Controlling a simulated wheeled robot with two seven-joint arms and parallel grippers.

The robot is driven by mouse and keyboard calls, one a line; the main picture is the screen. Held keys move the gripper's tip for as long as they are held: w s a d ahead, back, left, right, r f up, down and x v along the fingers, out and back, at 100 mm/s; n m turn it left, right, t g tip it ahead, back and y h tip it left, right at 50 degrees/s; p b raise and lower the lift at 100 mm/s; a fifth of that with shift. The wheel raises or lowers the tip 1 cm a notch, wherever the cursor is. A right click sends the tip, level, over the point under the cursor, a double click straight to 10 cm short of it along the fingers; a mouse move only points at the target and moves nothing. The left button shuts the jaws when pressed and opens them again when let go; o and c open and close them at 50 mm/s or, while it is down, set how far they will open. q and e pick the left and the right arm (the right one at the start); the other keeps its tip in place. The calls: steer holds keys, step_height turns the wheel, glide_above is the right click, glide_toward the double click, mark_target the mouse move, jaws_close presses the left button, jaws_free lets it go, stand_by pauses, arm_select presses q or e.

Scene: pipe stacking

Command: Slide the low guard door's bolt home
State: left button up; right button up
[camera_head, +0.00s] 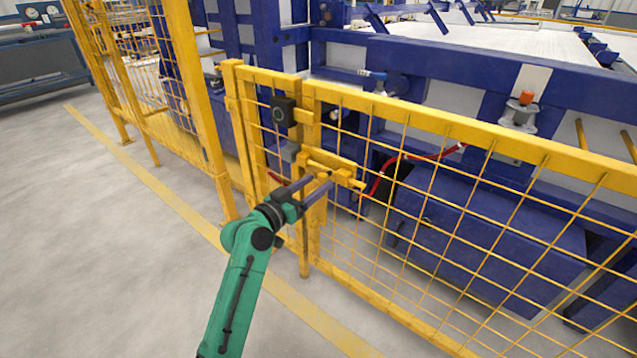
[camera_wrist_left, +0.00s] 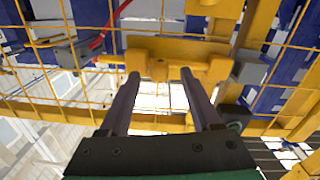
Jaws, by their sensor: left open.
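The low guard door (camera_head: 450,127) is a yellow mesh panel on the right of the head view. Its yellow bolt assembly (camera_head: 328,167) sits near the door's left edge, below the top rail. In the left wrist view the bolt assembly (camera_wrist_left: 175,52) lies across the picture just beyond the fingertips. My left gripper (camera_head: 314,184) is open, with its two dark fingers pointing at the bolt. In the left wrist view the left gripper (camera_wrist_left: 160,74) has nothing between its fingers. I cannot tell whether a fingertip touches the bolt. My right gripper is not in view.
A black box with a round ring (camera_head: 283,112) is mounted above the bolt. Yellow posts and taller mesh fencing (camera_head: 195,110) stand left. Blue machinery (camera_head: 480,220) and a red cable (camera_head: 378,180) are behind the door. The grey floor in front is clear.

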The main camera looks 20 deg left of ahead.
arm_select(q)
steer(key=shift+x, duration=0.85)
steer(key=shift+s, duration=0.1)
jaws_close()
stand_by(0.6)
